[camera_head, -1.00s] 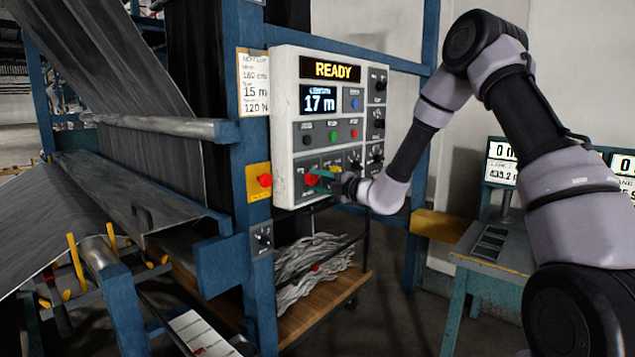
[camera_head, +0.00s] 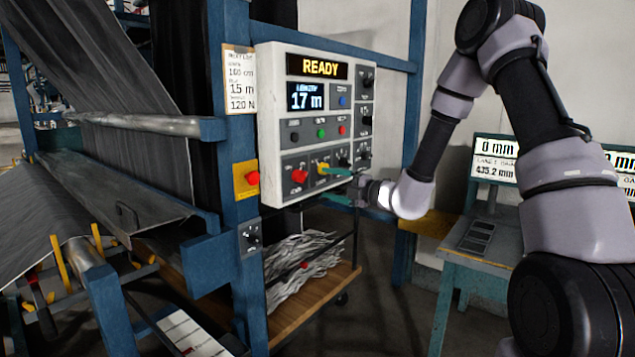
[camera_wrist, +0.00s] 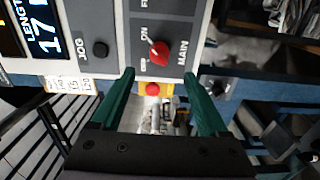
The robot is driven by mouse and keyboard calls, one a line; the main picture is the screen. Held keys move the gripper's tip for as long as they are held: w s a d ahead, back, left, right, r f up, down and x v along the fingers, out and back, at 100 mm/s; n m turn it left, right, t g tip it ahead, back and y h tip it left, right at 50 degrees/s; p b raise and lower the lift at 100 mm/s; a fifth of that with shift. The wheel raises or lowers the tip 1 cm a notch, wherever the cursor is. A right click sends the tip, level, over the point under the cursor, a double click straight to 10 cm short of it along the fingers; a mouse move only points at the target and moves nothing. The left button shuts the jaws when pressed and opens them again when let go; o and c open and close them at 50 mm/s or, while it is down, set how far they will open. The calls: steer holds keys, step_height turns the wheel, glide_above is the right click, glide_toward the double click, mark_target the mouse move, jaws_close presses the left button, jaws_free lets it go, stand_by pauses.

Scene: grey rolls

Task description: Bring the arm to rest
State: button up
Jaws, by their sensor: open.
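My gripper (camera_head: 322,183) is open and empty, its two teal fingers apart just in front of the control panel's lower part. In the wrist view my gripper (camera_wrist: 159,76) has its fingers on either side of the view, with the red MAIN knob (camera_wrist: 158,52) seen beyond their tips and not between them. The knob (camera_head: 299,176) also shows at the panel's lower left. The white control panel (camera_head: 263,110) reads READY and 17 m. My arm reaches in from the right, bent at the elbow.
A blue machine frame (camera_head: 245,290) with grey fabric (camera_head: 85,60) stands at left. A yellow plate with a red button (camera_head: 252,178) is beside the panel. A wooden cart (camera_head: 310,305) holds grey strips below. A teal table (camera_head: 490,250) with displays stands at right.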

steer(key=shift+s+d, duration=0.45)
steer(key=shift+d, duration=0.15)
steer(key=shift+r, duration=0.1)
steer(key=s+r+n+g+h, duration=0.1)
steer(key=s+r+n+g, duration=0.4)
steer(key=s+n, duration=0.5)
steer(key=s+r+n+g+h, duration=0.1)
steer(key=s+r+n+g, duration=0.35)
steer(key=s+n, duration=0.55)
steer(key=s+d+r+n+t+h, duration=0.2)
steer(key=s+d+n+h, duration=0.3)
steer(key=d+n, duration=0.5)
steer(key=s+d+r+n+t+h, duration=0.3)
steer(key=s+d+r+n+h, duration=0.1)
steer(key=d+n, duration=0.5)
steer(key=shift+s+d+n+t+h, duration=0.4)
steer(key=shift+d+h, duration=0.2)
steer(key=shift+d, duration=0.2)
